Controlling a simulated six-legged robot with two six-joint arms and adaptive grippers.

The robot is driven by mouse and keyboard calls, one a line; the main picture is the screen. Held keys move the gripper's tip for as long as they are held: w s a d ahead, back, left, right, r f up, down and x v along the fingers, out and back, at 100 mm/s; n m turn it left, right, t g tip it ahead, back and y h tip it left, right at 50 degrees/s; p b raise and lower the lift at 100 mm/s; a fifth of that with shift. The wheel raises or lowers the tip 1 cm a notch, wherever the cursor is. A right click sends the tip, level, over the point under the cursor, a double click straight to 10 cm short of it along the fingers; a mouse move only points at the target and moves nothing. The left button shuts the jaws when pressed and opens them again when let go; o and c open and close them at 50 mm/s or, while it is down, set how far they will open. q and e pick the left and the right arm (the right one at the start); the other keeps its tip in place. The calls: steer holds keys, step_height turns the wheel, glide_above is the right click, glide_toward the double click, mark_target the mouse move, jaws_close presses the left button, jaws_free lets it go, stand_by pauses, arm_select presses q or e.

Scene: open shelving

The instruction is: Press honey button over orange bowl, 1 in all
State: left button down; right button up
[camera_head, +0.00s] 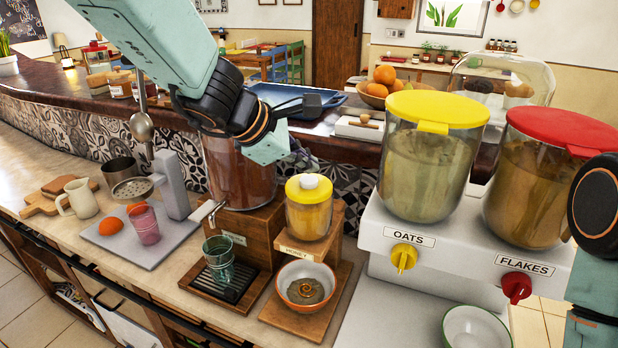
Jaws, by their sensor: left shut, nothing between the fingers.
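The honey dispenser (309,216) stands on a wooden stand near the middle, with a yellow lid and a white round button (316,181) on top. A white bowl with an orange rim (326,274) sits upright below it on the wooden base. An amber swirl lies in the bowl's bottom. My left gripper (312,103) is above and slightly behind the dispenser, in front of the blue tray. It is shut and empty, apart from the button in the picture. My right gripper is out of view; only a piece of my right arm shows at the right edge.
A large drink dispenser (240,172) with a green glass (218,258) stands just left. The oats (430,160) and flakes (545,180) containers stand right, with a green-rimmed bowl (476,330) in front. A metal juicer (170,185) stands further left.

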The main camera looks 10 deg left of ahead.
mark_target(305, 181)
arm_select(q)
steer(key=shift+r+p, duration=2.15)
steer(key=shift+r, duration=0.5)
steer(key=shift+f, duration=0.1)
